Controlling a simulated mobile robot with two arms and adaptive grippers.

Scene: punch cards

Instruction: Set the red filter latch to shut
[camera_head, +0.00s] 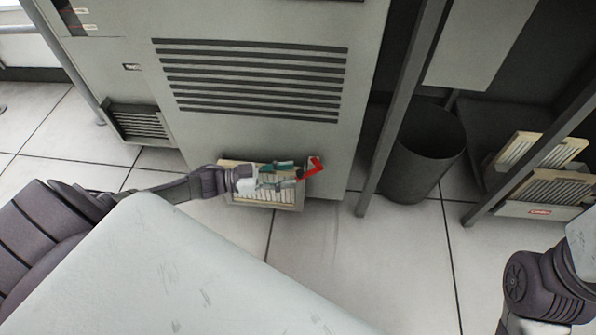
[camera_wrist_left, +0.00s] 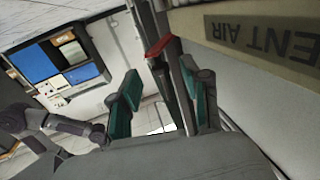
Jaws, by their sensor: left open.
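The red filter latch (camera_head: 315,167) sits at the upper right corner of a pale filter frame (camera_head: 290,205) low on the grey cabinet. A red piece, apparently the latch, also shows in the left wrist view (camera_wrist_left: 158,46). My left gripper (camera_head: 290,174) is open, with teal finger pads, in front of the filter frame and just left of the latch. In the left wrist view the fingers (camera_wrist_left: 162,98) stand apart, with a dark bar reaching between them below the red piece. I cannot tell whether they touch it. My right gripper is out of view.
The grey cabinet (camera_head: 240,125) with dark vent slots rises behind the latch. A dark bin (camera_head: 425,155) and a rack with spare filters (camera_head: 550,185) stand to the right. A pale beige panel with upside-down lettering (camera_wrist_left: 290,65) is close in the left wrist view. Tiled floor (camera_head: 400,260) is clear.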

